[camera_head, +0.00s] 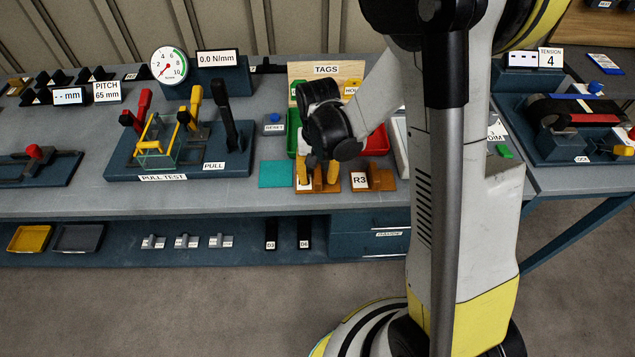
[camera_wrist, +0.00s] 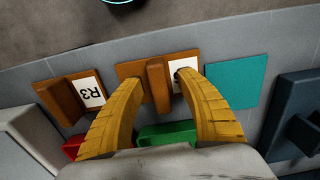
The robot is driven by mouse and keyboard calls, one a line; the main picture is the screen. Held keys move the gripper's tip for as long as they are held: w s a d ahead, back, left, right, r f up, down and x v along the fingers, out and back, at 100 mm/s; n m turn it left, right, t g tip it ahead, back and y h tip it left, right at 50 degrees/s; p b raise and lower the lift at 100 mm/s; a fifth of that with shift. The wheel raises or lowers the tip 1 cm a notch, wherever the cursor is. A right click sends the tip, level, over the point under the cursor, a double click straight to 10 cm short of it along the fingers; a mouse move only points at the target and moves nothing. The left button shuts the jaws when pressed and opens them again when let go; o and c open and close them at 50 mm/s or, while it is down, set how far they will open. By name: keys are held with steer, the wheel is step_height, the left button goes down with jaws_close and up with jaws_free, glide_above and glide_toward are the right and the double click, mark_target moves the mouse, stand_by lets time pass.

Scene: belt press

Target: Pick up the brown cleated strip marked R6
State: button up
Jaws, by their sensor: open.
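A brown cleated strip (camera_wrist: 133,70) lies on the bench between a similar strip and a teal pad. Its white label is partly covered by a finger, so I cannot read its mark. In the head view this strip (camera_head: 319,189) shows below my gripper (camera_head: 318,172). In the wrist view my gripper (camera_wrist: 157,79) is open, with one yellow finger on each side of the strip's upright cleat. Gaps show between fingers and cleat. The other brown strip, marked R3 (camera_wrist: 62,98), lies beside it; it also shows in the head view (camera_head: 378,177).
The teal pad (camera_head: 275,174) lies just left of the strip. A green tray (camera_head: 292,136) and a red tray (camera_head: 377,141) stand behind. The pull test rig (camera_head: 180,150) is farther left. The bench's front edge is close to the strips.

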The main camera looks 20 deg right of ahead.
jaws_close()
steer(key=shift+r, duration=0.1)
steer(key=shift+r+p, duration=0.4)
steer(key=shift+r, duration=0.1)
steer(key=r, duration=0.1)
steer(key=r+p, duration=0.1)
steer(key=d+r+p, duration=0.1)
steer(key=r, duration=0.1)
steer(key=shift+s, duration=0.35)
steer(key=s+d+r+p, duration=0.2)
steer(key=s+d+r, duration=0.3)
steer(key=d, duration=0.4)
steer(key=shift+s+r+p, duration=0.3)
steer(key=shift+r+p, duration=0.05)
steer(key=shift+r, duration=0.1)
